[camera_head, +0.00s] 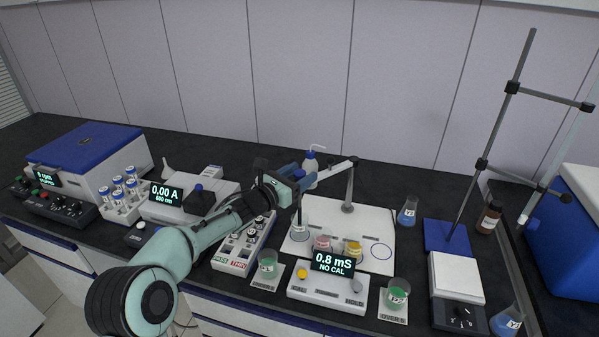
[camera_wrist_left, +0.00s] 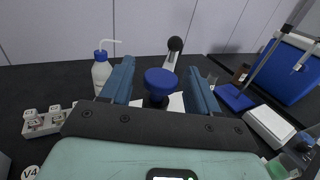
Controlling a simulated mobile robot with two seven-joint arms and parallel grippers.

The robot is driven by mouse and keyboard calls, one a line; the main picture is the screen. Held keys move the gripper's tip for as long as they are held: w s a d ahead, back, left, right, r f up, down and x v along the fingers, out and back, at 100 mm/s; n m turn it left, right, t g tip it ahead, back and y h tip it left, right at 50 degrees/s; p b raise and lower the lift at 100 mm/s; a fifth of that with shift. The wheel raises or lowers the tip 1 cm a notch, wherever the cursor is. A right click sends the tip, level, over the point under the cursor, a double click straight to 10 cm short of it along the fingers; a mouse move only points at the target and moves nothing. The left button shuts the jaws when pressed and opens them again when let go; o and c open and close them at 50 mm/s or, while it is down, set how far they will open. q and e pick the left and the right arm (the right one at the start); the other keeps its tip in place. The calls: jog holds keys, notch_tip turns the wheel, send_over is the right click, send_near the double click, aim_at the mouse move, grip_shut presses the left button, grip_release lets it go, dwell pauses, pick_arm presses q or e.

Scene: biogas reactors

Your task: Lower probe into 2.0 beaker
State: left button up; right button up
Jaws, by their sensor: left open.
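The probe's round blue cap (camera_wrist_left: 160,82) shows between the two blue fingers of my open left gripper (camera_wrist_left: 160,70) in the left wrist view; neither finger visibly grips it. In the head view the left gripper (camera_head: 296,176) is by the end of the grey probe stand arm (camera_head: 335,168). The dark probe shaft (camera_head: 299,205) hangs below it over a clear beaker (camera_head: 300,231); whether its tip is inside is unclear. A pink beaker (camera_head: 322,243) and a yellow beaker (camera_head: 352,249) stand to the right. I cannot read which is 2.0. My right gripper is not in view.
The conductivity meter (camera_head: 328,287) reads 0.8 mS, NO CAL, in front of the white board (camera_head: 373,222). Green-filled beakers (camera_head: 397,294) stand on either side of it. A white wash bottle (camera_head: 311,168) is behind the gripper. A tall rod stand (camera_head: 495,130) rises at right.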

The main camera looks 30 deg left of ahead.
pick_arm(q)
grip_shut()
notch_tip(320, 180, up, 9)
jog(key=p, duration=0.2)
jog(key=shift+f+p, duration=0.15)
jog(key=shift+p, duration=0.25)
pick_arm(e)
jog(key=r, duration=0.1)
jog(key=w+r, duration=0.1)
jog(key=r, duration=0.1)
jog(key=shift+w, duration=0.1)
pick_arm(q)
grip_release()
jog(key=shift+f, duration=0.1)
